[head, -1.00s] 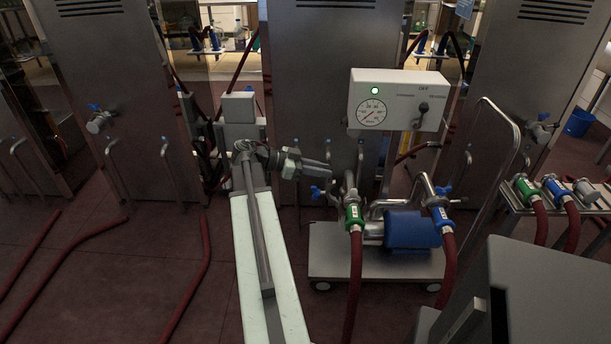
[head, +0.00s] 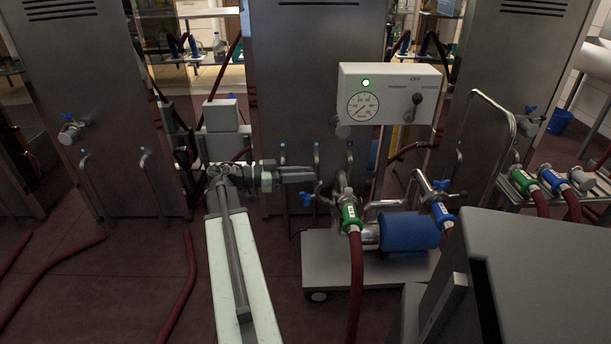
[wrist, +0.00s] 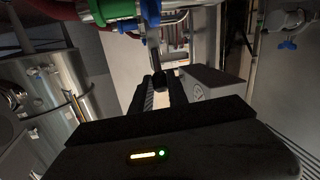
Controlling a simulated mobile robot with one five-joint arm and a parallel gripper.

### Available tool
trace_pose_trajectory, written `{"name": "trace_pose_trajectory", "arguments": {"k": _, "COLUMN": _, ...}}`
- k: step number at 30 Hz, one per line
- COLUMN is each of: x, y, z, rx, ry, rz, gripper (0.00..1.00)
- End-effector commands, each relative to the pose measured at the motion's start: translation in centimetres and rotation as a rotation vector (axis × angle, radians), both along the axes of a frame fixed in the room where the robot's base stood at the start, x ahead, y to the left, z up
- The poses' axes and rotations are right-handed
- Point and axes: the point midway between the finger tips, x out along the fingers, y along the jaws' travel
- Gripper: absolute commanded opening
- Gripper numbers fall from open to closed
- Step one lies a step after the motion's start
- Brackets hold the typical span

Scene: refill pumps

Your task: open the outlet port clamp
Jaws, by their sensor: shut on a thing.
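My gripper (head: 314,173) reaches right toward the pump cart in the head view, beside the left pipe elbow. In the wrist view my gripper (wrist: 163,80) has its fingers close together around a small dark part (wrist: 181,95), which I take for the outlet port clamp; its open or shut state cannot be told. The pump (head: 408,231) has a blue motor body. A green coupling (head: 350,217) with a red hose stands at its left pipe and also shows in the wrist view (wrist: 112,9). A blue coupling (head: 441,213) is on the right pipe.
A control box with a gauge (head: 390,93) stands above the cart (head: 340,272). A side rack (head: 520,205) holds more couplings at right. Red hoses (head: 178,290) lie on the floor at left.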

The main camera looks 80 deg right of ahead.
Motion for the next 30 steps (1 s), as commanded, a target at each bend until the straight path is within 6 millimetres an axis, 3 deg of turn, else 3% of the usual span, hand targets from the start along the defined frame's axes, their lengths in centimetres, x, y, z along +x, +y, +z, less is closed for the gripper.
{"name": "trace_pose_trajectory", "arguments": {"k": 3, "x": 0.0, "y": -0.3, "z": 0.4, "rx": -0.007, "ry": 0.009, "rz": 0.005, "gripper": 0.00}}
{"name": "trace_pose_trajectory", "arguments": {"k": 4, "x": 0.0, "y": -0.3, "z": 0.4, "rx": -0.007, "ry": 0.009, "rz": 0.005, "gripper": 0.25}}
{"name": "trace_pose_trajectory", "arguments": {"k": 6, "x": -0.1, "y": -0.3, "z": 0.4, "rx": -0.007, "ry": 0.009, "rz": 0.003, "gripper": 0.41}}
{"name": "trace_pose_trajectory", "arguments": {"k": 17, "x": 0.2, "y": -0.1, "z": 0.4, "rx": -0.005, "ry": 0.006, "rz": -0.001, "gripper": 0.41}}
{"name": "trace_pose_trajectory", "arguments": {"k": 25, "x": 4.8, "y": 2.1, "z": 0.8, "rx": -0.005, "ry": 0.007, "rz": 0.002, "gripper": 0.41}}
{"name": "trace_pose_trajectory", "arguments": {"k": 30, "x": 6.5, "y": 3.0, "z": 0.9, "rx": -0.005, "ry": 0.006, "rz": 0.000, "gripper": 0.41}}
